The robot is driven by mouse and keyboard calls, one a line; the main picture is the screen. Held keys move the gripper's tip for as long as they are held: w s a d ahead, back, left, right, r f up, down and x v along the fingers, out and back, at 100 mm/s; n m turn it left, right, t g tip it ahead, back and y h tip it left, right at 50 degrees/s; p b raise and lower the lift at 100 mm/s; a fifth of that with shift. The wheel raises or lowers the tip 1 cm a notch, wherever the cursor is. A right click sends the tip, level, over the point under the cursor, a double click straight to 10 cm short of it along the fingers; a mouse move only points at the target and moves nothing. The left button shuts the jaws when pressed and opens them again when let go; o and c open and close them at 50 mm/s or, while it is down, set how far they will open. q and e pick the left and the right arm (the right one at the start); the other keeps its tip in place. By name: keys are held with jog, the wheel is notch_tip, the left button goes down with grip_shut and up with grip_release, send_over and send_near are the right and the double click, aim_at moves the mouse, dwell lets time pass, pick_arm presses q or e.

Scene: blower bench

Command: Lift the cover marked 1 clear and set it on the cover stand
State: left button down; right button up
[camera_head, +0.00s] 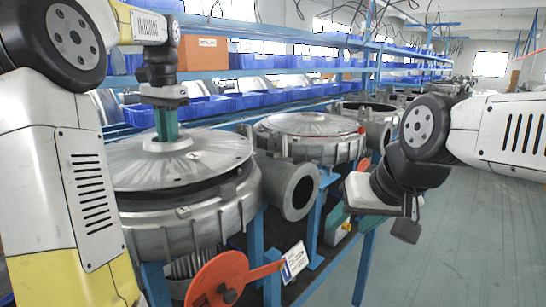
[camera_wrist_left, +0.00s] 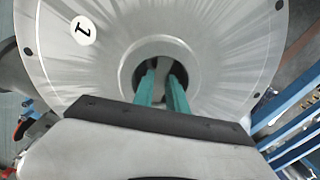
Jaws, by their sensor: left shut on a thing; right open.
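The cover marked 1 (camera_head: 215,152) is a grey metal disc over the near blower housing (camera_head: 200,222). A dark gap shows between its rim and the housing; whether they touch anywhere, I cannot tell. Its white label with the 1 shows in the left wrist view (camera_wrist_left: 82,30). My left gripper (camera_head: 167,138) points down from above, its teal fingers in the central hub of the cover, shut on it. The fingertips are hidden inside the hub (camera_wrist_left: 160,68). My right gripper (camera_head: 405,222) is open and empty, away at the right. I cannot make out the cover stand.
A second blower with its cover (camera_head: 312,124) stands behind, on the blue bench frame. The near blower's round outlet (camera_head: 300,190) juts right. An orange disc (camera_head: 217,280) stands in front. Shelves with blue bins (camera_head: 285,62) line the back. Open floor (camera_head: 460,230) lies at right.

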pick_arm(q)
jog(key=shift+r, duration=0.55)
jog(key=shift+r, duration=0.35)
jog(key=shift+r, duration=0.6)
jog(key=shift+r, duration=0.85)
jog(key=shift+r, duration=0.25)
jog(key=shift+d+y, duration=0.1)
jog(key=shift+y, duration=0.4)
jog(key=shift+t, duration=0.3)
